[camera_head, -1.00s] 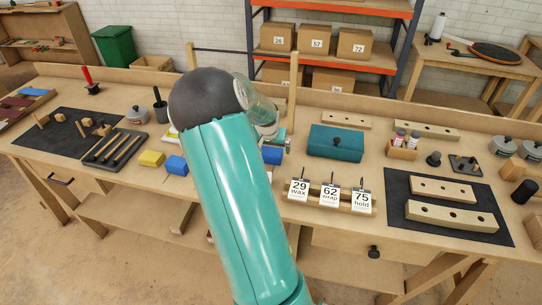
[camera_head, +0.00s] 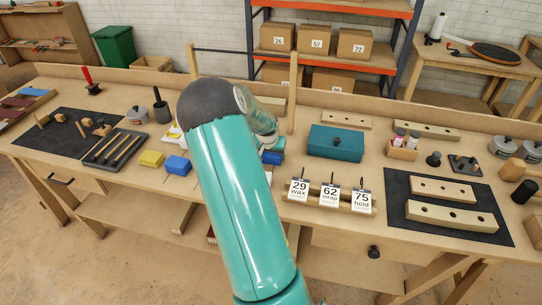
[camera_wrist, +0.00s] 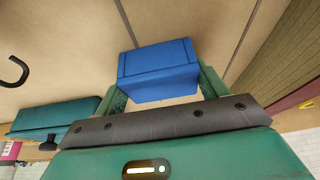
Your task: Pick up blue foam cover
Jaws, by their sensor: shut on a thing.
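A blue foam cover (camera_wrist: 158,71), a plain blue block, sits between the two green fingers of my gripper (camera_wrist: 163,88) in the wrist view. The fingers are shut on its left and right sides. In the head view part of this blue block (camera_head: 271,157) shows just right of my arm, at the bench top. My arm hides most of the gripper there, so I cannot tell whether the cover is clear of the bench. Another blue block (camera_head: 177,165) lies on the bench to the left of my arm.
A yellow block (camera_head: 152,159) lies left of the second blue block. A teal box (camera_head: 335,143) stands right of my gripper. Numbered cards (camera_head: 330,195) stand along the front of the bench. A wooden post (camera_head: 293,92) rises behind my gripper.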

